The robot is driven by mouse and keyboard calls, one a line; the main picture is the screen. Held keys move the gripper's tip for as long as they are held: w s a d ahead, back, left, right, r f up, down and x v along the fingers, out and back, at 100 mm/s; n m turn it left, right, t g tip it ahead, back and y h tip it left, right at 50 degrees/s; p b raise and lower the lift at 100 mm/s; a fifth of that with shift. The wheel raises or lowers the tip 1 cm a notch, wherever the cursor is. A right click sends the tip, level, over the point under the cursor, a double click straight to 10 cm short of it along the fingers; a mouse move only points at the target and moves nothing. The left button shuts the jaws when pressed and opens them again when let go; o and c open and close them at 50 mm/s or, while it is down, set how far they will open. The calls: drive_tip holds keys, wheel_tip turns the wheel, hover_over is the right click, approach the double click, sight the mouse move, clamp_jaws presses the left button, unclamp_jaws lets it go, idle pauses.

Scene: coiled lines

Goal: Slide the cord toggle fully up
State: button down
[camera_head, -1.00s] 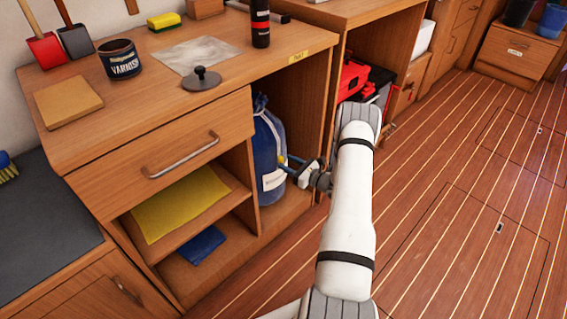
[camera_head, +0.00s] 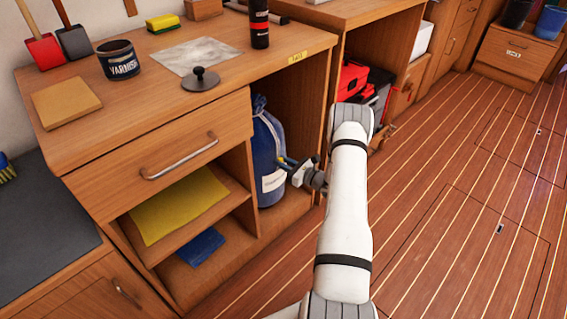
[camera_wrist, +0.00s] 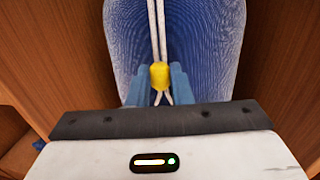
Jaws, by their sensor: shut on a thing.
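The yellow cord toggle (camera_wrist: 159,75) sits on two pale cords (camera_wrist: 157,30) in the wrist view. The cords run side by side above it and spread apart just below it. My gripper (camera_wrist: 158,88) has its blue fingers shut on the toggle, one on each side. Behind it is the blue drawstring bag (camera_wrist: 207,45). In the head view the bag (camera_head: 268,150) stands upright in the open bay of the cabinet, with a white label on its front.
The cabinet's wooden side walls (camera_wrist: 275,50) stand on both sides of the bag. A shelf with a yellow cloth (camera_head: 180,203) and a blue cloth (camera_head: 200,247) is to the left. The plank floor (camera_head: 450,200) at right is clear.

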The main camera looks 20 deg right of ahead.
idle(0.3)
wheel_tip(320, 180, up, 7)
drive_tip(key=p, duration=0.3)
drive_tip(key=shift+r+p, duration=0.2)
drive_tip(key=shift+p, duration=0.1)
drive_tip(key=shift+f, duration=0.15)
drive_tip(key=c, duration=1.3)
unclamp_jaws()
drive_tip(key=p, duration=0.1)
approach(271, 142)
drive_tip(key=v, duration=0.3)
drive_tip(key=shift+s+d, duration=0.15)
